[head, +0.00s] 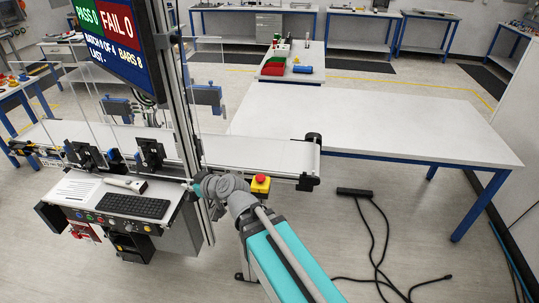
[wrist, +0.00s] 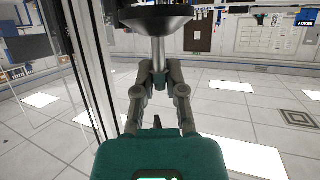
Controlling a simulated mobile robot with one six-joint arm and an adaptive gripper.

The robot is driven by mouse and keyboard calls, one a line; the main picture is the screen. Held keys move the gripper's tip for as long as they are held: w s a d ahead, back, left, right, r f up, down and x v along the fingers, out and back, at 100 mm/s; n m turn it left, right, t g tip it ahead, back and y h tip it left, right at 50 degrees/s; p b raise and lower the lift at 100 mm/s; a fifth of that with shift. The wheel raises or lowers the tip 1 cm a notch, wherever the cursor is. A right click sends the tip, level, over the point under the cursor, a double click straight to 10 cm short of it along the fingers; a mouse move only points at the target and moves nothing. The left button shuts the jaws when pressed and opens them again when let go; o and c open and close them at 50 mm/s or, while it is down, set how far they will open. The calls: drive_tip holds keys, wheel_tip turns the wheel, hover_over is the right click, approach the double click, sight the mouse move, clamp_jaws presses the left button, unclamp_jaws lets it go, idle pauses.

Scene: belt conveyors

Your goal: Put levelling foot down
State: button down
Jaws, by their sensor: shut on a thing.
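The levelling foot (wrist: 156,20) shows at the top of the wrist view as a dark round disc on a shiny metal stem. My gripper (wrist: 159,78) is shut on the stem, with one finger on each side. The wrist picture appears upside down, with ceiling panels at the bottom, so the disc points downward. In the head view my arm reaches up to the metal post by the conveyor; my gripper and the foot cannot be made out there.
The conveyor belt (head: 255,153) is bare at its right end, by a red stop button (head: 261,184). A large white table (head: 400,130) at right is clear. Metal posts (head: 186,120), clear panels and a screen (head: 112,35) stand at left. A power strip (head: 354,192) lies on the floor.

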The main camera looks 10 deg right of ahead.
drive_tip(key=w+d+m+t+h, duration=0.1)
drive_tip(key=w+d, duration=0.5)
drive_tip(key=d, duration=0.6)
drive_tip(key=w+d+f+m+t+h+b, duration=0.1)
drive_tip(key=w+d, duration=0.4)
drive_tip(key=d, duration=0.7)
drive_tip(key=w+d+m+t+h, duration=0.1)
drive_tip(key=w+d, duration=0.5)
drive_tip(key=d, duration=0.6)
drive_tip(key=shift+w+f+m+t+h, duration=0.15)
drive_tip(key=shift+w+m+t+h, duration=0.3)
drive_tip(key=shift+m, duration=0.35)
drive_tip(key=shift+g, duration=0.25)
drive_tip(key=f+b+x, duration=0.1)
drive_tip(key=b+x, duration=0.2)
drive_tip(key=x, duration=0.2)
drive_tip(key=s+f+b+x, duration=0.1)
drive_tip(key=b+x, duration=0.2)
drive_tip(key=x, duration=0.2)
drive_tip(key=f+b+x, duration=0.1)
drive_tip(key=b+x, duration=0.2)
drive_tip(key=x, duration=0.2)
drive_tip(key=shift+s+a+f, duration=0.15)
drive_tip(key=shift+s+a, duration=0.05)
drive_tip(key=shift+a, duration=0.2)
